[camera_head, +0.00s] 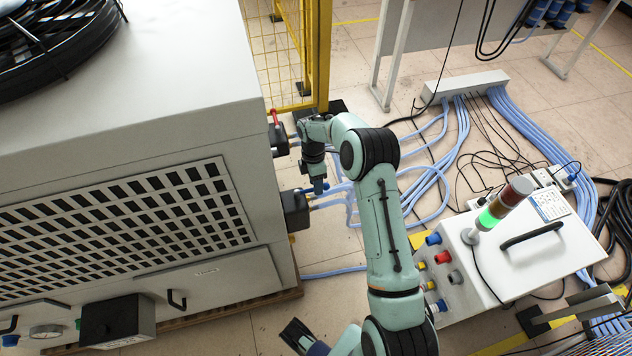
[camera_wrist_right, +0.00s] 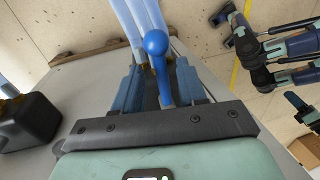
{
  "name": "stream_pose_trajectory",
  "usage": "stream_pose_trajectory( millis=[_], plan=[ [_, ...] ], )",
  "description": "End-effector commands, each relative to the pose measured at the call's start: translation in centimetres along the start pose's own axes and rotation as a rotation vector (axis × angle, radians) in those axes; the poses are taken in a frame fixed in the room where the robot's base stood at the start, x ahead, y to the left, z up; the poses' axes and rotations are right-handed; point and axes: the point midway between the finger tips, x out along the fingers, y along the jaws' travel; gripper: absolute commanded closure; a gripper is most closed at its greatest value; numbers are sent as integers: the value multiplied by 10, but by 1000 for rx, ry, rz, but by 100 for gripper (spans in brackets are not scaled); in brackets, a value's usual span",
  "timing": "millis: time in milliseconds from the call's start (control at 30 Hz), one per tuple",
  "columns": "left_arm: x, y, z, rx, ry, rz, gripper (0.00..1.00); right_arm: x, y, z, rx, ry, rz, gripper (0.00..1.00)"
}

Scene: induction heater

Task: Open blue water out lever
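The blue water out lever (camera_wrist_right: 156,46), a thin stem with a round knob, stands between the two fingers of my right gripper (camera_wrist_right: 160,85) in the right wrist view. The fingers are apart, with a narrow gap visible on each side of the lever. In the head view my right gripper (camera_head: 318,187) points down beside the machine's side, by the lower black block (camera_head: 295,210). The lever cannot be made out there. My left gripper (camera_head: 296,334) is low in the head view, away from the lever; its finger opening is unclear.
The large grey machine (camera_head: 130,110) fills the left. A red lever (camera_head: 274,117) sits on its upper side block (camera_head: 279,140). Light-blue hoses (camera_head: 425,178) run across the floor. A white control box (camera_head: 520,255) with a signal light stands at right. A yellow fence (camera_head: 322,50) is behind.

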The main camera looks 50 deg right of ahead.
Motion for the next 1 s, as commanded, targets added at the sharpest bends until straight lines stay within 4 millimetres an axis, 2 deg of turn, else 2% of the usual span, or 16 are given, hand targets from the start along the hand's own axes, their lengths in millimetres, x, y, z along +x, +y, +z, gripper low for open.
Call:
stream_pose_trajectory(
  millis=[167, 500, 700, 833, 1000],
  plan=[
    [-2, 0, 1, 0, -1, 0, 57, -15, 1, 0, 1, 0, 5, 59],
    [-8, 1, 4, -1, -12, -3, 57, -90, 1, -1, -1, 1, 6, 59],
    [-11, 2, 7, -2, -19, -4, 57, -122, 1, 0, 0, 0, 3, 59],
    [-12, 2, 8, -2, -22, -5, 57, -132, 0, 0, 0, 0, 2, 59],
    [-12, 2, 8, -2, -23, -5, 57, -134, 0, 0, -1, 0, 0, 59]
  ],
)
